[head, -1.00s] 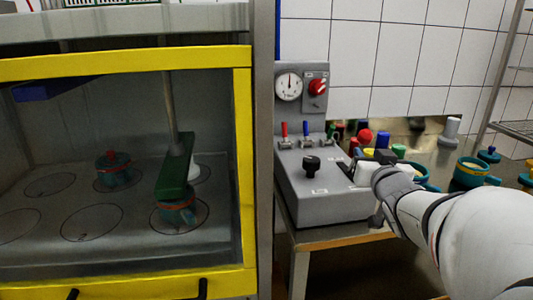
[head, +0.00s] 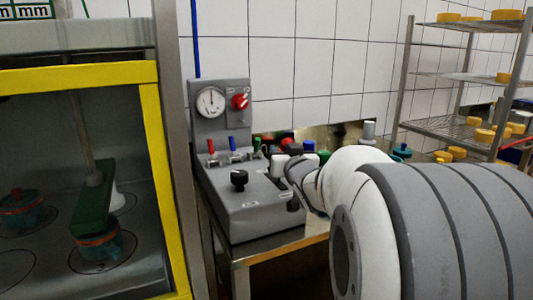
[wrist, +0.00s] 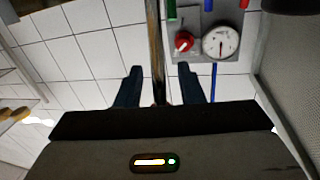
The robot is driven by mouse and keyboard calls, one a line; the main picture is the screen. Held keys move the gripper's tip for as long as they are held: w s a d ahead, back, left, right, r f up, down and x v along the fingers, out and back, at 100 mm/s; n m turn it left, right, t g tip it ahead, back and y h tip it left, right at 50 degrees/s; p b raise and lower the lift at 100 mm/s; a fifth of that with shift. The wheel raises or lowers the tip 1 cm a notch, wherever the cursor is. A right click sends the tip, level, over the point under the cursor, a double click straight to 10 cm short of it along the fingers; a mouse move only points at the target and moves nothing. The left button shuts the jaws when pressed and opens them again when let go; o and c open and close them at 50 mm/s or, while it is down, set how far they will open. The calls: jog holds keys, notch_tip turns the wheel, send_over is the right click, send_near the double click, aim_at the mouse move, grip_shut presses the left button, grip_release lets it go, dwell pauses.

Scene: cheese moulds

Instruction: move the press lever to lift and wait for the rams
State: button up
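The grey press control box (head: 252,205) stands on a bench in the head view, with a black knob (head: 239,180) on top. My gripper (wrist: 160,68) is open in the wrist view, its dark fingers apart. In the head view my wrist hides the box's right end. In the press, a ram rod (head: 82,135) meets a green bar (head: 93,205) above a teal mould (head: 98,247). Another mould (head: 22,210) has a red top.
A pressure gauge (head: 211,102) and red dial (head: 240,101) stand behind small red (head: 211,146) and blue (head: 233,143) toggles. The press's yellow frame (head: 166,190) is at left. A rack (head: 440,129) with yellow cheeses stands at right.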

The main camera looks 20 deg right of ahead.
grip_shut()
